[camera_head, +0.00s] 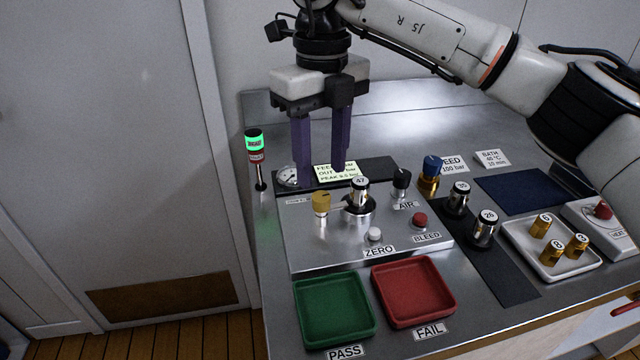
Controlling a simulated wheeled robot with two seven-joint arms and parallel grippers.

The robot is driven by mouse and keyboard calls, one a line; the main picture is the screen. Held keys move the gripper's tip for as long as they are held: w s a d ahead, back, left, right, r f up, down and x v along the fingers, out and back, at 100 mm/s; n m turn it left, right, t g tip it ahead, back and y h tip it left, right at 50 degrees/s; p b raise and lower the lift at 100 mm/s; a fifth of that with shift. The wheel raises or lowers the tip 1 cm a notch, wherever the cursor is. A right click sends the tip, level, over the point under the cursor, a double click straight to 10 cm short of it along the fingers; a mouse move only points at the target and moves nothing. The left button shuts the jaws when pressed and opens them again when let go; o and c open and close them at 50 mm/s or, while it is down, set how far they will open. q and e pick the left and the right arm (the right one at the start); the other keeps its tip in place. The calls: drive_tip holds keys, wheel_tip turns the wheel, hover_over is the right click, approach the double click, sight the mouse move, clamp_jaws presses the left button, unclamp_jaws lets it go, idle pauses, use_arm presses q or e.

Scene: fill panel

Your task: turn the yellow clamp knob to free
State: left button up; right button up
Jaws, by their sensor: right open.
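The yellow clamp knob (321,202) stands at the left of the grey metal panel (310,250), left of a silver cylinder labelled 47 (360,192) that sits in a round fixture. My right gripper (322,178) hangs above the back of the panel, its two purple fingers pointing down and apart with nothing between them. In the picture its fingertips lie just above and behind the knob; I cannot tell the exact gap. My left gripper is not in view.
A gauge (288,175) and green-lit lamp (254,142) stand behind left. Green (335,341) and red (414,321) trays lie in front. Labelled cylinders stand right.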

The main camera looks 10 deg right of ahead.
sight(321, 196)
wheel_tip(321, 196, down, 6)
drive_tip(key=shift+r, duration=0.1)
drive_tip(key=c, duration=1)
drive_tip(key=shift+n, duration=0.4)
drive_tip(key=n, duration=0.5)
drive_tip(key=shift+w+n+p, duration=0.1)
drive_tip(key=shift+n+p, duration=0.2)
drive_tip(key=shift+p, duration=0.05)
drive_tip(key=n, duration=0.6)
drive_tip(key=shift+r, duration=0.1)
drive_tip(key=shift+n, duration=0.4)
drive_tip(key=o, duration=1)
